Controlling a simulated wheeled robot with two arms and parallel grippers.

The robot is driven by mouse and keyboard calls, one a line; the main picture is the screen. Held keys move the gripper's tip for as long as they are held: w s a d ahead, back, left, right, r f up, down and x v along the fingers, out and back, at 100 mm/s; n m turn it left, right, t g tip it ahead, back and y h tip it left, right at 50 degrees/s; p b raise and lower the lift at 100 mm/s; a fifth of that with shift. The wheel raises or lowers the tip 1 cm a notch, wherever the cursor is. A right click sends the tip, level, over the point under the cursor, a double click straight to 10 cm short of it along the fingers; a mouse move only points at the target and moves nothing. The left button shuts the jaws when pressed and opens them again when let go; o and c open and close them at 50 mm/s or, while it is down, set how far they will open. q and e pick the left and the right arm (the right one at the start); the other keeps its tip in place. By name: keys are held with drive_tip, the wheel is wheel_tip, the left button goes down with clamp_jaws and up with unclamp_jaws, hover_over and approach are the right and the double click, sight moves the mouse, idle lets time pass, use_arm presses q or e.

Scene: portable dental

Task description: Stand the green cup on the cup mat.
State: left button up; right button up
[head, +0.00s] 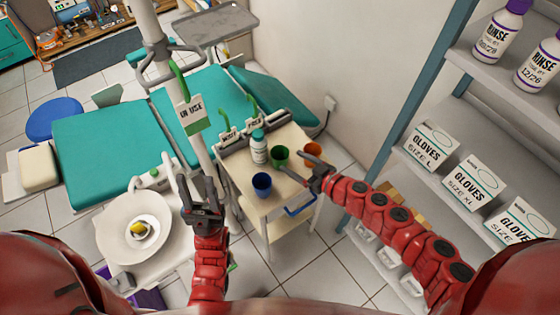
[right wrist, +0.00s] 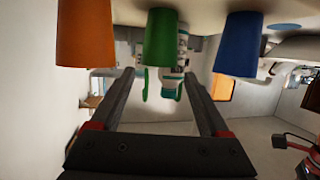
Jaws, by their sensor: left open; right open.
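The green cup (head: 279,156) stands on the small white cart (head: 236,180), between a blue cup (head: 262,184) and an orange cup (head: 312,150). My right gripper (head: 293,164) is open and empty, close to the green cup on its right side. In the right wrist view, which looks upside down, the green cup (right wrist: 162,38) lies ahead, between the lines of the open fingers (right wrist: 160,82). The fingers do not hold it. My left gripper (head: 197,186) is open and empty, left of the cart. I cannot make out the cup mat.
A white bottle with a green cap (head: 259,150) stands behind the green cup. The blue cup (right wrist: 237,44) and orange cup (right wrist: 87,38) flank it closely. A pole with an IN USE sign (head: 191,113) rises left of the cart. Shelves with glove boxes (head: 431,146) stand at right.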

drive_tip(key=p+x, duration=0.1)
drive_tip(key=x, duration=0.4)
drive_tip(key=shift+w+a+f, duration=0.2)
drive_tip(key=shift+w+f, duration=0.05)
drive_tip(key=shift+f, duration=0.1)
drive_tip(key=c, duration=1.1)
drive_tip(key=shift+r, duration=0.6)
wheel_tip(320, 180, up, 3)
drive_tip(key=shift+r, duration=0.2)
wheel_tip(320, 180, up, 6)
drive_tip(key=p, duration=0.5)
hover_over(287, 158)
drive_tip(key=a, duration=0.1)
drive_tip(key=shift+w+a+f, duration=0.1)
drive_tip(key=shift+w+f, duration=0.1)
drive_tip(key=shift+w, duration=0.15)
